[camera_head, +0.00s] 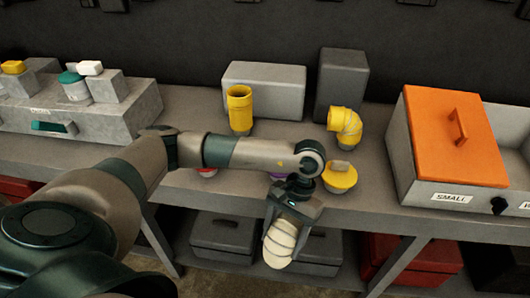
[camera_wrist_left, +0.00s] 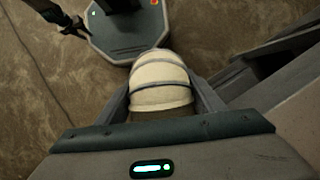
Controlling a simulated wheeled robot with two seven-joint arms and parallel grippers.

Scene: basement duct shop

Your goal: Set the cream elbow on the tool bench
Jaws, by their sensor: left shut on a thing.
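The cream elbow (camera_head: 279,243), a ribbed curved duct piece, is held in my left gripper (camera_head: 290,222). The fingers are shut on it, one on each side, as the left wrist view (camera_wrist_left: 162,80) shows.
On the bench stand a yellow upright pipe (camera_head: 240,108), a yellow elbow (camera_head: 345,125), a yellow round piece (camera_head: 340,177), grey boxes (camera_head: 264,90) and an orange-lidded bin (camera_head: 450,135). A grey drawer unit (camera_head: 120,118) is at left. Toolboxes (camera_head: 222,238) fill the lower shelf.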

